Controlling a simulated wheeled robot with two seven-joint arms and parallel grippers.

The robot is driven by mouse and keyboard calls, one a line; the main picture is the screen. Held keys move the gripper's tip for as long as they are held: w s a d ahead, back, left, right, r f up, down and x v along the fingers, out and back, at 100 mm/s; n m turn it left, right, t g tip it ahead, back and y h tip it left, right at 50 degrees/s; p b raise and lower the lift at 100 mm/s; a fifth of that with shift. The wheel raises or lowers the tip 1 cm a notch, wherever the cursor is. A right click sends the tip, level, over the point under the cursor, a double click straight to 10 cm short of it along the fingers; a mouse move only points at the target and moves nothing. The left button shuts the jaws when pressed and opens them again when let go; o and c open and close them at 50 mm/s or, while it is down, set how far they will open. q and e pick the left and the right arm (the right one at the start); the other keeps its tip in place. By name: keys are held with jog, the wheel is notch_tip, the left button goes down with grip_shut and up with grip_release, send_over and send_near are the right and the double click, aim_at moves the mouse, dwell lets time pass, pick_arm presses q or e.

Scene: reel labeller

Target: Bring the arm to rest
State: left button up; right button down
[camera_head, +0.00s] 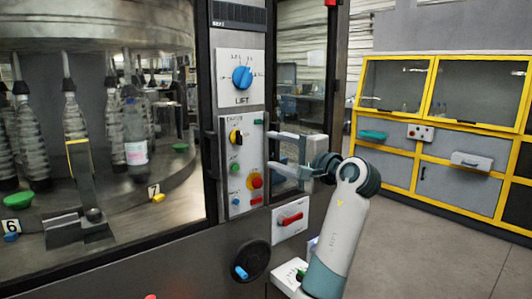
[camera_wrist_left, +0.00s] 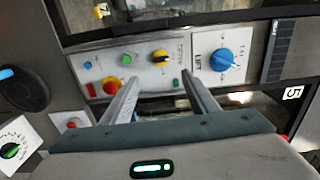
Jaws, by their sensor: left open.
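My left gripper (camera_head: 275,153) is in front of the machine's control panel (camera_head: 240,147), at its right edge in the head view. Its two pale fingers are spread with nothing between them. In the left wrist view the left gripper (camera_wrist_left: 161,72) points at the panel, with a yellow-and-black knob (camera_wrist_left: 160,56) beyond the gap between the fingers. I cannot tell whether a finger touches the panel. My left arm (camera_head: 340,230) rises from the lower middle. My right gripper is in neither view.
The blue LIFT knob (camera_head: 242,78) is above the panel. A red stop button (camera_head: 256,181) is near the fingers, and a red handle (camera_head: 290,219) is below. Bottles stand behind glass at left. A yellow-framed cabinet (camera_head: 437,122) is at right, with open floor (camera_head: 430,245) before it.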

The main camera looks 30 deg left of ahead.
pick_arm(q)
jog(key=shift+s+d, duration=0.3)
jog(key=shift+d, duration=0.3)
jog(key=shift+f, duration=0.1)
